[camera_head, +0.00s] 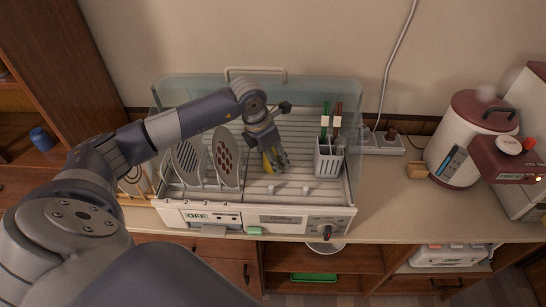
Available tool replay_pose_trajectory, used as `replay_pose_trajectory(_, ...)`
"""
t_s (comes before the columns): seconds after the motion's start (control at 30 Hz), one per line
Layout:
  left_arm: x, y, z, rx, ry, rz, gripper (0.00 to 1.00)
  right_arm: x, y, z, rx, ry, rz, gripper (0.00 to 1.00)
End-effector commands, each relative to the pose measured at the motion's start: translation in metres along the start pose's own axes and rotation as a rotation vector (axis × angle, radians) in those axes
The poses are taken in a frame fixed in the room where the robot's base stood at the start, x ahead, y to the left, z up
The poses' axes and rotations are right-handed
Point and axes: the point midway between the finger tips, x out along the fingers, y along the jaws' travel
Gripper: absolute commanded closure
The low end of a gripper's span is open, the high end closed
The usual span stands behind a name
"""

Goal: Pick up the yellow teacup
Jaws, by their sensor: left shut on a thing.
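The yellow teacup (267,163) is inside the dish dryer (299,211), to the right of the standing plates, and only a small yellow part shows. My left gripper (276,165) reaches down into the dryer and is shut on the teacup, hiding most of it. I cannot tell whether the cup touches the rack. My right gripper is not in view.
Several patterned plates (227,157) stand in the rack close to the left of my left gripper. A grey utensil holder (328,161) with chopsticks stands to its right. The dryer's clear cover (310,88) rises behind.

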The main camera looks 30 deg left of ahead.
Motion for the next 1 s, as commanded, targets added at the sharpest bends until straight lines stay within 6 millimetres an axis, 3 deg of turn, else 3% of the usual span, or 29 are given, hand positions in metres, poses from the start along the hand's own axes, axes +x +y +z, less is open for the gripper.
replay_pose_trajectory(0.37, -0.007, -0.007, -0.003, 0.003, 0.000, 0.001, 0.78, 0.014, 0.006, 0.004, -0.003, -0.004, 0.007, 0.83)
replay_pose_trajectory(0.7, -0.068, -0.006, 0.015, 0.001, -0.004, 0.002, 0.78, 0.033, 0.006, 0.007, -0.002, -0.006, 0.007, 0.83)
replay_pose_trajectory(1.0, -0.074, -0.064, -0.024, 0.008, 0.000, 0.000, 0.78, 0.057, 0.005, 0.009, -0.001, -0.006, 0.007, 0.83)
